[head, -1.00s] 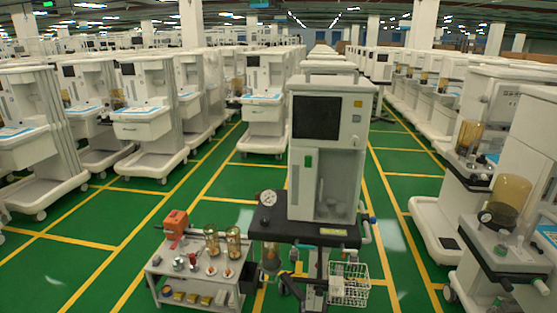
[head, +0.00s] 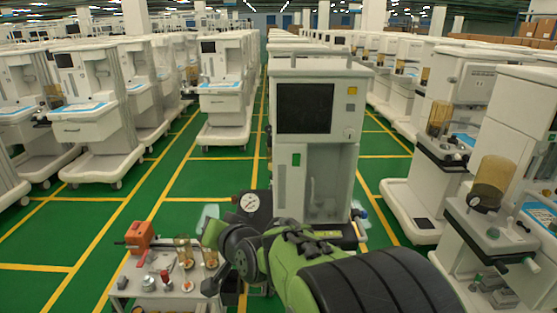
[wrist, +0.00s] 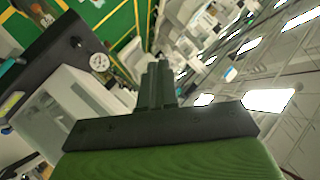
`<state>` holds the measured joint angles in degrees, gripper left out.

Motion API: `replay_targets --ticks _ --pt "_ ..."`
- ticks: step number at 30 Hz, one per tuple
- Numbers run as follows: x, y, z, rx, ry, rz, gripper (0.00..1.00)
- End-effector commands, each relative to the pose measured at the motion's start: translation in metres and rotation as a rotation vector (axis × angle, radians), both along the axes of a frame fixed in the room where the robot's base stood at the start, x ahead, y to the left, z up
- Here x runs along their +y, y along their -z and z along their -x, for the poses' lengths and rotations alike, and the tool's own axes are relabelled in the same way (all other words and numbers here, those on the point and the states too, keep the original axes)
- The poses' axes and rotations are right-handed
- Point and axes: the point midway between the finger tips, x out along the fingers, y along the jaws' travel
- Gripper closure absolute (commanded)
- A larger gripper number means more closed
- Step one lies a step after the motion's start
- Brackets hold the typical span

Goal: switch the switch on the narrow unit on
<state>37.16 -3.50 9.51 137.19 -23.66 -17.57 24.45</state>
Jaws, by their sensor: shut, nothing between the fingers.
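The narrow unit (head: 318,120) is a tall white cabinet with a dark screen, standing in the middle of the head view. A small green part (head: 296,159), perhaps the switch, sits on its front below the screen. A round knob (head: 349,133) is at the right of the same front. My gripper (wrist: 157,75) is shut and empty in the wrist view, its fingers side by side, apart from the unit's white body (wrist: 75,110) at the left. In the head view my green and black arm crosses in front of the unit's lower part and hides some of it.
A pressure gauge (head: 249,202) stands at the unit's lower left. A small grey trolley (head: 150,290) with an orange box (head: 139,236) and jars is at the lower left. Other carts (head: 495,205) stand close on the right. Green floor (head: 215,180) is free at the left.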

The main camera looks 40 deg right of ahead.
Motion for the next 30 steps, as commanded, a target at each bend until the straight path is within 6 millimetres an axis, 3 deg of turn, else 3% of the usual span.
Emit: replay_targets --ticks 3,5,9,12,15,18,26,30 --pt "-0.067 0.004 -0.022 -0.208 0.191 -0.204 1.0" --pt "-0.105 0.003 -0.024 -0.332 0.296 -0.307 1.0" --pt "-0.189 0.005 -0.004 -0.606 0.524 -0.501 1.0" --pt "-0.228 0.008 0.016 -0.744 0.633 -0.579 1.0" --pt "-0.245 0.009 0.028 -0.811 0.684 -0.612 1.0" --pt "-0.248 0.008 0.03 -0.826 0.693 -0.617 1.0" --pt "-0.248 0.006 0.028 -0.822 0.69 -0.613 1.0" --pt "-0.258 0.0 0.015 -0.82 0.69 -0.614 1.0"
